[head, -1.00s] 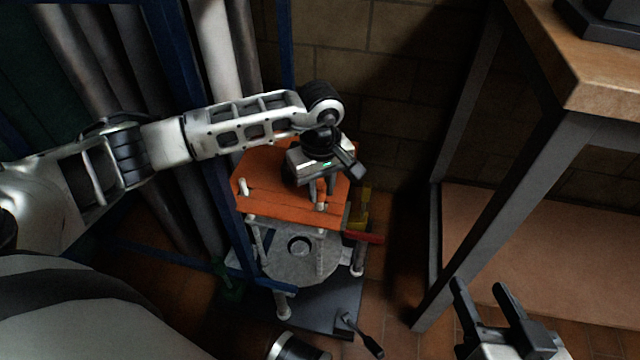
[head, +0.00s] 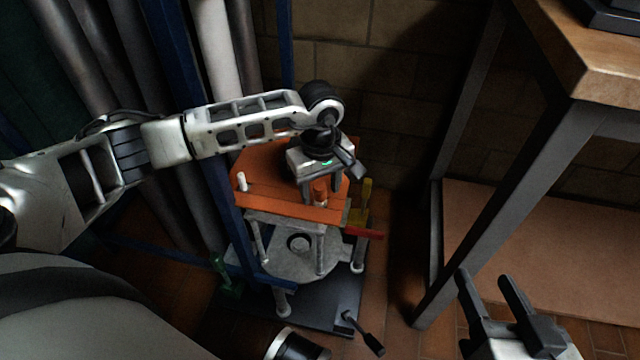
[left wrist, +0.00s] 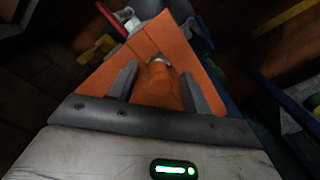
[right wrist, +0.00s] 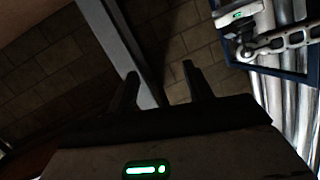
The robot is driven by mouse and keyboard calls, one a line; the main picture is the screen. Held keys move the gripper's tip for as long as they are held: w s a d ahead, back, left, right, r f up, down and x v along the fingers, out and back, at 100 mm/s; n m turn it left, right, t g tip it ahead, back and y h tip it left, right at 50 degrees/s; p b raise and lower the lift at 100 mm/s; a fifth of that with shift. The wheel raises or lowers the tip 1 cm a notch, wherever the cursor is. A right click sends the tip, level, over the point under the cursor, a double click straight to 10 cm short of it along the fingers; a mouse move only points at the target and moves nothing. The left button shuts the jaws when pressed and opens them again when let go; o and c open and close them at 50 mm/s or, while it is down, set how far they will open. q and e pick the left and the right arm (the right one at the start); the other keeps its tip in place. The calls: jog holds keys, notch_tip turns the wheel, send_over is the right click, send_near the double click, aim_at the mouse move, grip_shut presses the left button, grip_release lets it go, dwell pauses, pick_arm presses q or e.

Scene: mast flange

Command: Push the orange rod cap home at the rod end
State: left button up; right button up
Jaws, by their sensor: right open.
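The orange rod cap (head: 320,190) stands upright at the right front of the orange plate (head: 272,204), over a rod end. I cannot tell how far down it sits. It also shows in the left wrist view (left wrist: 165,85), between the fingers, with a pale bit at its far end. My left gripper (head: 320,188) is above the plate, its fingers apart on either side of the cap, with a visible gap on one side. Another white rod end (head: 241,181) sticks up bare at the plate's left. My right gripper (head: 497,285) is open and empty at the lower right.
Below the plate are rods, a grey round flange (head: 285,262) and a dark base (head: 312,312). A red-handled tool (head: 364,234) and a yellow one (head: 366,195) are at its right. A blue post (head: 185,120) stands left, a bench (head: 540,150) right.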

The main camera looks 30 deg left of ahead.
aim_at(320, 186)
pick_arm(q)
jog(key=shift+f, duration=0.25)
pick_arm(e)
jog(key=shift+g+h, duration=0.3)
jog(key=shift+g, duration=0.2)
notch_tip(320, 186, down, 6)
jog(key=shift+s+d+r, duration=0.1)
jog(key=shift+d, duration=0.05)
pick_arm(q)
jog(key=shift+f, duration=0.1)
notch_tip(320, 186, up, 17)
jog(key=p, duration=0.5)
jog(key=shift+f, duration=0.15)
pick_arm(e)
notch_tip(320, 186, up, 5)
jog(key=shift+f, duration=0.1)
pick_arm(q)
jog(key=shift+s, duration=0.1)
